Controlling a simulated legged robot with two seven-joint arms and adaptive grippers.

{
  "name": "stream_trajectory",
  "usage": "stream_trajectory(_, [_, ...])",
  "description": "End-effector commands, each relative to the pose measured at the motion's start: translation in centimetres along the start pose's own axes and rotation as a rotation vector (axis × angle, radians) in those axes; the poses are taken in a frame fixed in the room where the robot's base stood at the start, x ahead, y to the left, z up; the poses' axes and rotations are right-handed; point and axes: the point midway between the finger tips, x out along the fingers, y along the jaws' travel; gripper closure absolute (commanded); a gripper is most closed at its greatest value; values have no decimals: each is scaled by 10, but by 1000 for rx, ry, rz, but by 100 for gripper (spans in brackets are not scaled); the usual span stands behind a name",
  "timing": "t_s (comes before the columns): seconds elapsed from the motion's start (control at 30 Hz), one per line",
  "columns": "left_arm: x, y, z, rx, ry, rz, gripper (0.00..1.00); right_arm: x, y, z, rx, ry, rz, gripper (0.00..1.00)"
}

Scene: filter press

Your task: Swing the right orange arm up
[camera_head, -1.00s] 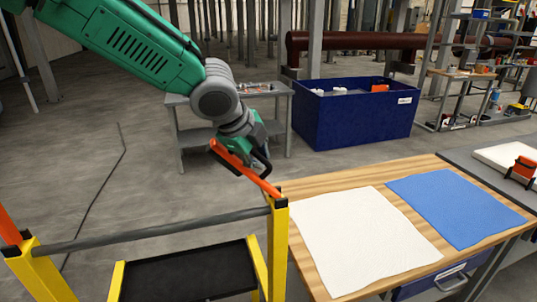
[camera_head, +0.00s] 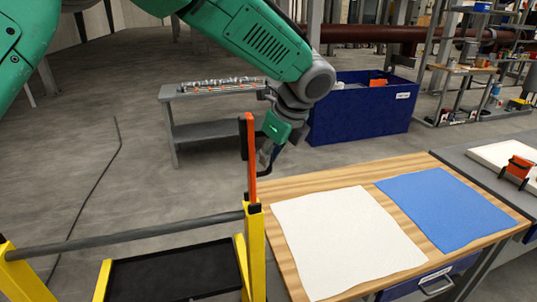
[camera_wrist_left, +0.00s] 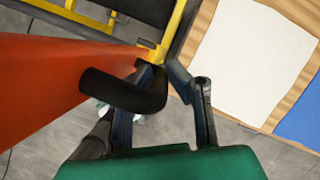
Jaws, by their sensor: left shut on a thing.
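The right orange arm (camera_head: 251,160) stands nearly upright on top of the right yellow post (camera_head: 255,250) of the frame. A dark handle shows at its upper part. My left gripper (camera_head: 268,158) is at the right side of the orange arm, shut on its handle. In the left wrist view the orange arm (camera_wrist_left: 55,85) fills the left side. Its black handle (camera_wrist_left: 125,92) reaches to my left gripper's fingers (camera_wrist_left: 182,105), partly hiding one of them. My right gripper is not in view.
A grey crossbar (camera_head: 130,237) joins the yellow posts above a black tray (camera_head: 175,273). A wooden table (camera_head: 285,185) with a white cloth (camera_head: 345,240) and a blue cloth (camera_head: 440,212) stands right of the post. A blue bin (camera_head: 360,112) and grey bench (camera_head: 215,133) stand behind.

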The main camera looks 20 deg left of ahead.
Motion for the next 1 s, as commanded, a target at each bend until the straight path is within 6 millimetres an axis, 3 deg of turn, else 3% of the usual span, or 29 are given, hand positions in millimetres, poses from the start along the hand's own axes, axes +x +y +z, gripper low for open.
stream_trajectory(0.53, [-4,-7,2,4,-20,5,100,0,0,0,0,0,0,80])
stream_trajectory(0.57, [-4,-7,2,4,-20,5,84,0,0,0,0,0,0,80])
stream_trajectory(0.6, [-4,-7,2,4,-20,5,80,0,0,0,0,0,0,80])
stream_trajectory(1.0, [-1,-4,-1,6,-15,13,80,0,0,0,0,0,0,80])
